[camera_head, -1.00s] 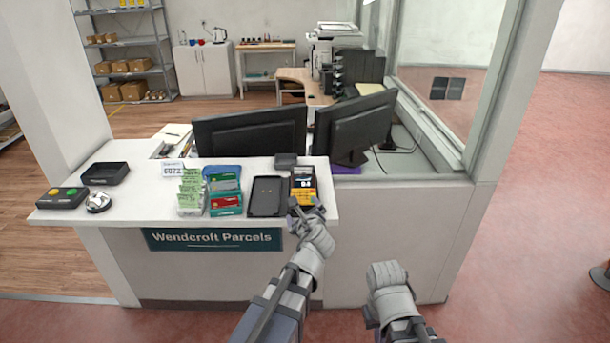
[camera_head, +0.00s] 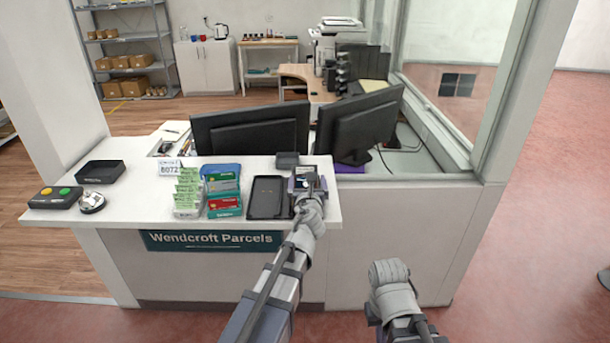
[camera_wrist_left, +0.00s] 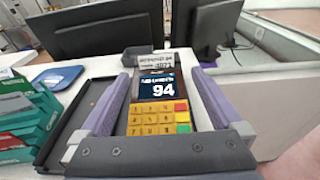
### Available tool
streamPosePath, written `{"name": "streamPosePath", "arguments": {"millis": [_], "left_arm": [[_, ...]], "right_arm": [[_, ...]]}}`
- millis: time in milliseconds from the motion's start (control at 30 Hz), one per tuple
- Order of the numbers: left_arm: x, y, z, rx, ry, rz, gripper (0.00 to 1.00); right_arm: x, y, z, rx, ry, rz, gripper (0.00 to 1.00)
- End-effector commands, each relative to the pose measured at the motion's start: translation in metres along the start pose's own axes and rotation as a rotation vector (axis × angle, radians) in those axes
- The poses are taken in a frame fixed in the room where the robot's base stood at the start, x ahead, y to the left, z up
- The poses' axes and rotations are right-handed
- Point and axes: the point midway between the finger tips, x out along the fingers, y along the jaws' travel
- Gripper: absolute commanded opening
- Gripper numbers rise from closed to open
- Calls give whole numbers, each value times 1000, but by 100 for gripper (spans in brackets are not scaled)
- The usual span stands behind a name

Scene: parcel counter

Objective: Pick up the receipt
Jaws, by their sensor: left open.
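The receipt (camera_wrist_left: 155,59) is a pale printed slip standing at the back end of the card terminal, seen in the left wrist view. The dark card terminal (camera_wrist_left: 158,112) has a screen reading 94 and yellow, red and green keys. My left gripper (camera_head: 306,184) is over the terminal in the head view and hides most of it. It is open, and in the left wrist view its purple fingers (camera_wrist_left: 160,78) lie to either side of the terminal, with the receipt ahead between them.
A black tray (camera_head: 266,198) lies just left of the terminal, then green and red card boxes (camera_head: 223,190) and a green leaflet holder (camera_head: 188,192). A small dark box (camera_head: 287,160) and two monitors (camera_head: 358,125) stand behind. The counter's right end is close by.

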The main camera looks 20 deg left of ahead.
Motion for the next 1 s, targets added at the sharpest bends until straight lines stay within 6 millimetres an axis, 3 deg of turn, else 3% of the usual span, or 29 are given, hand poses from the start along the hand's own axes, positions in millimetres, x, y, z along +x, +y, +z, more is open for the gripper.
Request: {"name": "streamPosePath", "arguments": {"millis": [167,500,767,1000], "left_arm": [[5,1,0,0,0,0,100],[50,5,0,-2,1,0,100],[52,6,0,-2,1,0,100],[51,6,0,-2,1,0,73]], "right_arm": [[1,0,0,0,0,0,0],[8,-1,0,0,0,0,0],[7,-1,0,0,0,0,0],[7,-1,0,0,0,0,0]]}}
